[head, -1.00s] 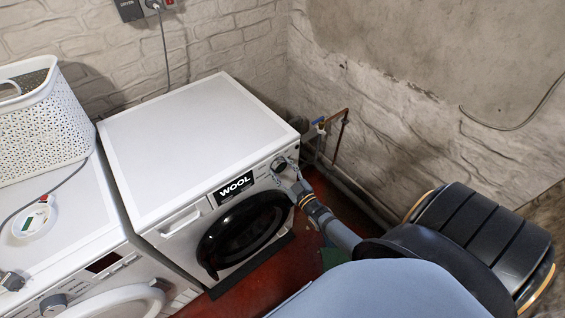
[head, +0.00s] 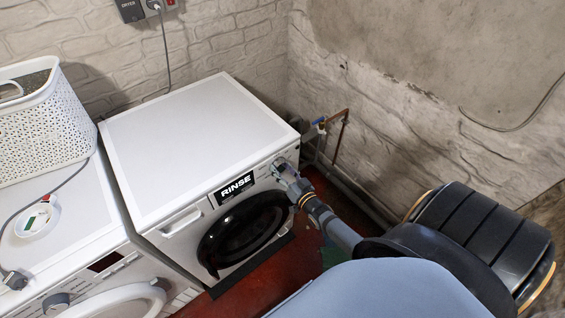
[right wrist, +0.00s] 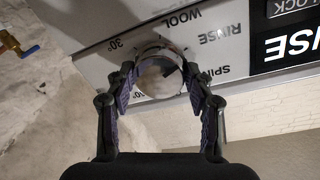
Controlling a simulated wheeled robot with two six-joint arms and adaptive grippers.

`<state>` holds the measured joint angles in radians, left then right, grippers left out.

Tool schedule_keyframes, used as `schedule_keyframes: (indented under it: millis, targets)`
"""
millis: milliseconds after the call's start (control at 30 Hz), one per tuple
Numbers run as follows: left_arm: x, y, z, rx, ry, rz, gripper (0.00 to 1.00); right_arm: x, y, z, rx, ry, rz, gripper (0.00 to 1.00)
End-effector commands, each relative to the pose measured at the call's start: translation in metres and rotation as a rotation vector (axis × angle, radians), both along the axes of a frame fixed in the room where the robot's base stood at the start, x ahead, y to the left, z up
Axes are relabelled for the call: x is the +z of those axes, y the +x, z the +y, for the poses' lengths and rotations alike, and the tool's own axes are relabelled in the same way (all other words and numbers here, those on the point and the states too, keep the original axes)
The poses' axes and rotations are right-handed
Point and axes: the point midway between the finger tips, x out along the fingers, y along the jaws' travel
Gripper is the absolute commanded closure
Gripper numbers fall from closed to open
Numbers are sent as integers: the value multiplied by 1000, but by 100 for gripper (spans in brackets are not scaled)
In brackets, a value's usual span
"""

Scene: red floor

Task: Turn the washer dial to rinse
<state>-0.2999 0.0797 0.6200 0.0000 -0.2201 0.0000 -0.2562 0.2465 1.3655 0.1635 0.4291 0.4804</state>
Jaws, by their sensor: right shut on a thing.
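The right-hand washer (head: 190,135) is white, with a round black door (head: 245,230). Its display (head: 236,187) reads RINSE. My right gripper (head: 282,166) is at the dial, on the panel right of the display, and mostly hides it in the head view. In the right wrist view the dial (right wrist: 158,78) is round and silvery, with a dark mark on the side toward the RINSE label (right wrist: 220,33). My gripper's two fingers (right wrist: 160,88) are on either side of it, shut on it. My left gripper is not in view.
A second white machine (head: 75,240) stands at the left, bearing a white basket (head: 45,125) and a small white dish (head: 36,220). A pipe with a blue-handled tap (head: 320,123) runs by the right wall. Red floor (head: 262,268) shows in front.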

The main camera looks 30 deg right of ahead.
Motion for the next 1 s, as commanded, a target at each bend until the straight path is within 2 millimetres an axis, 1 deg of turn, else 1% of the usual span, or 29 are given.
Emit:
schedule_keyframes:
  millis: [200,633,667,700,800,1000]
  targets:
    - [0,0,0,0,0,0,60,-1,-1,0,0,39,7,78]
    - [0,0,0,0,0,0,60,-2,-1,0,0,46,8,78]
    - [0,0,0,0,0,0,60,-2,-1,0,0,46,8,44]
    - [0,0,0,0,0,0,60,-2,-1,0,0,46,8,39]
    - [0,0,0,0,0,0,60,-1,-1,0,0,46,7,25]
    - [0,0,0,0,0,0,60,0,0,0,0,46,5,24]
